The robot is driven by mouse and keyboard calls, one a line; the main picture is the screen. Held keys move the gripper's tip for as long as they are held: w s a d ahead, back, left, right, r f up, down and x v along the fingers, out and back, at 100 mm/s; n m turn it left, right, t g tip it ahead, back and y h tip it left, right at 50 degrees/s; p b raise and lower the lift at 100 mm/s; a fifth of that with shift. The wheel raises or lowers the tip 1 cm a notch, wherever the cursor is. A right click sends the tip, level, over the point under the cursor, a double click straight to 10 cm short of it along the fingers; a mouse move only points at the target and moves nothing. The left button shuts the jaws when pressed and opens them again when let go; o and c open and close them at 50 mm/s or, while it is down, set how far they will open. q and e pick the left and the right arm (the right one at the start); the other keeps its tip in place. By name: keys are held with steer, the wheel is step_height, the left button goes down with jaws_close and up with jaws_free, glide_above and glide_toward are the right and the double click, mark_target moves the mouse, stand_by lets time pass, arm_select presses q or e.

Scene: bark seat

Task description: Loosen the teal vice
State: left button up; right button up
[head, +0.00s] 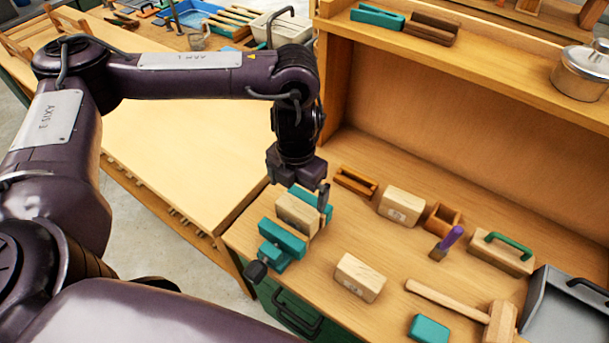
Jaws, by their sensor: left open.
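The teal vice (283,240) stands at the front left corner of the wooden workbench. A pale wooden block (297,214) sits between its two teal jaws; I cannot tell whether both jaws touch it. The dark handle knob (256,271) of the vice sticks out past the bench's front edge. My left gripper (318,198) hangs over the vice's rear jaw, pointing down. It is open, with nothing seen between its fingers; whether it touches the vice is unclear. My right gripper is not in view.
Wooden blocks (360,278), a purple-handled brush (447,243), a mallet (460,304) and a green-handled block (501,253) lie right of the vice. A grey dustpan (570,315) is at the far right. A shelf (480,70) rises behind. The left table (165,150) is largely clear.

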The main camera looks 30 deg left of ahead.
mark_target(295, 208)
arm_select(q)
steer(key=shift+w+f, duration=0.25)
steer(key=shift+f, duration=0.8)
steer(key=shift+s+f+b, duration=0.45)
steer(key=shift+s+f, duration=0.35)
steer(key=shift+f, duration=0.15)
steer(key=f, duration=0.3)
steer(key=shift+w+b, duration=0.3)
steer(key=shift+w+f, duration=0.15)
steer(key=shift+f, duration=0.05)
steer(key=shift+s, duration=0.2)
steer(key=c, duration=0.8)
steer(key=shift+c, duration=0.2)
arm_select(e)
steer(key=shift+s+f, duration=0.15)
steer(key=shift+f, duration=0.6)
arm_select(q)
steer(key=shift+s, duration=0.25)
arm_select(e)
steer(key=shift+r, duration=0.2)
